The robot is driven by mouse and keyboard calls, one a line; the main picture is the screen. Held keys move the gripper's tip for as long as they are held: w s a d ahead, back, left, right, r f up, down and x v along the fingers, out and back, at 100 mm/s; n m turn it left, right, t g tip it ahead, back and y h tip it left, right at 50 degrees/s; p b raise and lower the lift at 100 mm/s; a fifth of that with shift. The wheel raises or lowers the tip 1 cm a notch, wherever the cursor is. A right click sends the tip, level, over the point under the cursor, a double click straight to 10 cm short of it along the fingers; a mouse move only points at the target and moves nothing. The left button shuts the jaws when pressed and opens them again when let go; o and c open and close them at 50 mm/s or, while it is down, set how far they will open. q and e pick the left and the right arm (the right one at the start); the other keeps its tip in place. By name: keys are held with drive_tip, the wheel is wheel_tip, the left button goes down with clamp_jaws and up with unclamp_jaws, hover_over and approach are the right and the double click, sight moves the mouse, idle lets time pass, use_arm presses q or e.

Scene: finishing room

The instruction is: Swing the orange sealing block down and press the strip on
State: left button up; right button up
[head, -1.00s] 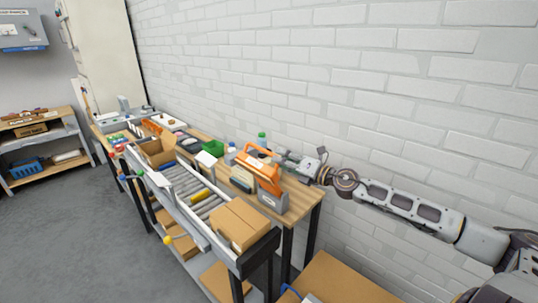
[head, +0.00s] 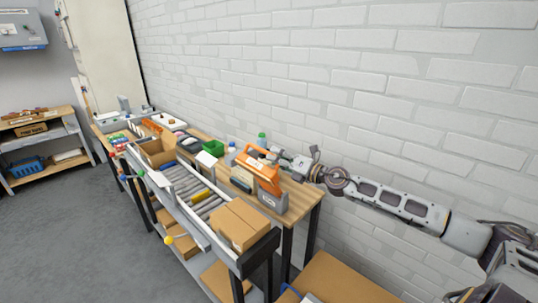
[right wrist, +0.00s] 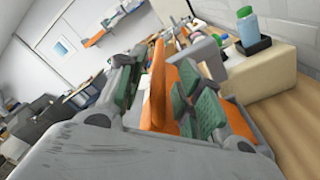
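The orange sealing block (head: 265,176) is the slanted orange piece on a grey device (head: 272,199) at the near right end of the wooden bench. My right gripper (head: 273,155) is at its wall side, close to its upper part. In the right wrist view my right gripper (right wrist: 163,95) has its two green-padded fingers apart, with an orange bar (right wrist: 157,82) showing between them. A gap shows on the bar's left; I cannot tell whether the right finger touches it. I cannot make out the strip. My left gripper is not in view.
A roller conveyor (head: 185,190) with a cardboard box (head: 240,222) runs along the bench front. A green-capped bottle (head: 262,140) and a green bin (head: 188,145) stand behind. The white brick wall (head: 330,110) is close behind the bench.

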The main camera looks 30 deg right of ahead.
drive_tip(key=shift+w+a+r, duration=0.1)
drive_tip(key=shift+w+a, duration=0.1)
drive_tip(key=shift+w, duration=0.25)
drive_tip(key=shift+w+a+p, duration=0.25)
drive_tip(key=shift+w+p, duration=0.4)
drive_tip(key=shift+p, duration=0.05)
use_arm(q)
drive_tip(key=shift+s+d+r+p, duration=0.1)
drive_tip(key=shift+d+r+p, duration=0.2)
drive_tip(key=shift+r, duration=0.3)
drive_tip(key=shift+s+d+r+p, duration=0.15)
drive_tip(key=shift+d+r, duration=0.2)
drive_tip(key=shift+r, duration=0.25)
use_arm(e)
drive_tip(key=shift+x, duration=0.8)
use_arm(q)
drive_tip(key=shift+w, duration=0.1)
use_arm(e)
drive_tip(key=shift+a, duration=0.1)
clamp_jaws()
